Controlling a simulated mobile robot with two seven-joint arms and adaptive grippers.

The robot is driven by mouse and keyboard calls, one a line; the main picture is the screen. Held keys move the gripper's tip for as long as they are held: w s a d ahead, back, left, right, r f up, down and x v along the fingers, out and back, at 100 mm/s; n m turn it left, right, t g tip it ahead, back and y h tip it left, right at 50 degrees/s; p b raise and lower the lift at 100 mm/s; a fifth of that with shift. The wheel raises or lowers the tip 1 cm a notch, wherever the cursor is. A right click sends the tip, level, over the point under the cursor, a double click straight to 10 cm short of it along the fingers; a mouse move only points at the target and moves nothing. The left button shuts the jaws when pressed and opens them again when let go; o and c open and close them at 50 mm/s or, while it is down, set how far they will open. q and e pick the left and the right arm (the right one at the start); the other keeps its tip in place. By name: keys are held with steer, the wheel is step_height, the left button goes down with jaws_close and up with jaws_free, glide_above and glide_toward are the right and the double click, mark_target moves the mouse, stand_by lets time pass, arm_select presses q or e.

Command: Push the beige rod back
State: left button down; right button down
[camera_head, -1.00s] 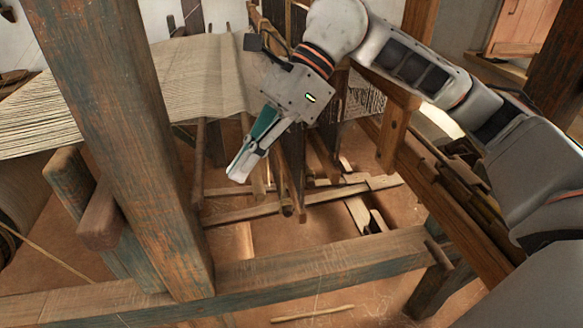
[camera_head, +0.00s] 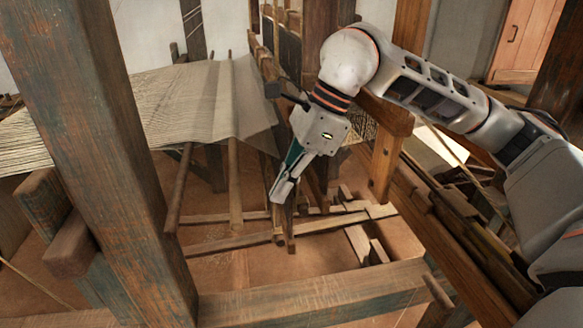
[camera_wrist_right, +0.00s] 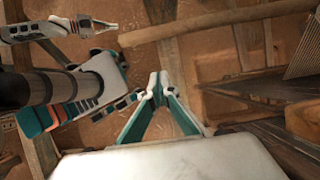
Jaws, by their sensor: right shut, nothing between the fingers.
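A long, light brown rod, which I take to be the beige rod (camera_head: 235,185), hangs nearly upright below the front edge of the cloth in the head view. A darker rod (camera_head: 179,190) hangs to its left. My right gripper (camera_head: 277,196) points down and slightly left, to the right of the light rod, with a visible gap between them in the picture. It is shut and empty; its fingertips meet in the right wrist view (camera_wrist_right: 157,80). My left gripper (camera_wrist_right: 112,27) shows small at the top left of the right wrist view; its jaw state is unclear.
A thick wooden post (camera_head: 110,150) stands at the left. A cross beam (camera_head: 320,292) runs along the front. The woven cloth (camera_head: 190,100) stretches behind the rods. Upright loom timbers hang close behind my right gripper. Treadle bars (camera_head: 245,240) lie low beneath.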

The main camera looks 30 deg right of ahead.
steer(key=a, duration=0.1)
steer(key=w+a, duration=0.1)
steer(key=a, duration=0.1)
steer(key=a+f, duration=0.1)
steer(key=shift+w+a+p, duration=0.15)
steer(key=shift+a+p, duration=0.15)
steer(key=shift+p, duration=0.05)
steer(key=w+a, duration=0.2)
steer(key=a, duration=0.4)
steer(key=shift+a, duration=0.2)
